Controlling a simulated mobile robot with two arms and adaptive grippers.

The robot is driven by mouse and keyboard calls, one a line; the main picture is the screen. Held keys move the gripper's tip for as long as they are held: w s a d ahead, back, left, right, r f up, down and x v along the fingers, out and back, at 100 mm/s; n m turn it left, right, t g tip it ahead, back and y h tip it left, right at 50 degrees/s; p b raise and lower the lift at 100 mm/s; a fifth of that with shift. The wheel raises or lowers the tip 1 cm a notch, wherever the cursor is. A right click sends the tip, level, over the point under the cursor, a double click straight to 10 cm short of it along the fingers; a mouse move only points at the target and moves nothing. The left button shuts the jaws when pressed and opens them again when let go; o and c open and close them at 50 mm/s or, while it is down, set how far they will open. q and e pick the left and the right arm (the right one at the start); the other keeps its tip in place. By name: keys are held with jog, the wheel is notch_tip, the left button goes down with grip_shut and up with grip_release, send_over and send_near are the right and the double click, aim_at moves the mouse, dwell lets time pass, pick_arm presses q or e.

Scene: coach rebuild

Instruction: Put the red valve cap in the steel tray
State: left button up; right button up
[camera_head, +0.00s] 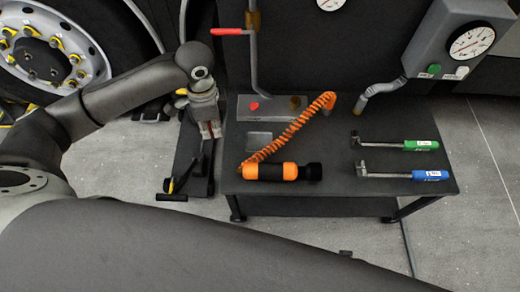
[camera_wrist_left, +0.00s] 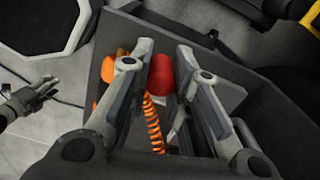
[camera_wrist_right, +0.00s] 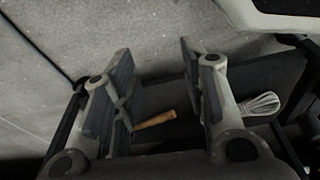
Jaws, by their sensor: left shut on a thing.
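My left gripper (camera_head: 210,131) hangs just left of the workbench in the head view. It is shut on the red valve cap (camera_wrist_left: 161,75), which shows between the fingers in the left wrist view; only a sliver of red shows in the head view. A small shiny grey rectangle (camera_head: 259,140), which looks like the steel tray, lies on the bench left of the orange hose; nothing shows on it. My right gripper (camera_wrist_right: 155,62) is open and empty in the right wrist view. It is not visible in the head view.
The dark bench (camera_head: 335,150) holds an orange torch-like tool (camera_head: 272,172) with a coiled hose (camera_head: 290,135), a green-handled tool (camera_head: 415,145) and a blue-handled tool (camera_head: 425,175). A grey block (camera_head: 275,107) with a red spot and an upright pipe stands behind. A gauge box (camera_head: 445,50) overhangs back right.

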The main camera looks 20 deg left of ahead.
pick_arm(q)
notch_tip(320, 180, down, 2)
jog(key=w+a+f+m+b, duration=0.1)
jog(key=w+a+m+b, duration=0.1)
jog(key=w+m+b, duration=0.15)
jog(key=m+b, duration=0.2)
jog(key=b, duration=0.2)
send_over(259, 143)
jog(key=shift+n, duration=0.25)
jog(key=f, duration=0.9)
jog(key=shift+a, duration=0.2)
jog(key=shift+w+d+f, duration=0.15)
jog(key=shift+d+f, duration=0.1)
jog(key=shift+f, duration=0.05)
notch_tip(259, 143, down, 2)
jog(key=shift+f+b, duration=0.25)
jog(key=shift+b, duration=0.5)
jog(key=shift+f, duration=0.25)
jog(key=shift+r, duration=0.1)
pick_arm(e)
jog(key=w+r+t, duration=0.1)
jog(key=w+r, duration=0.2)
jog(key=r, duration=1.5)
jog(key=shift+r, duration=0.35)
jog(key=shift+r, duration=0.1)
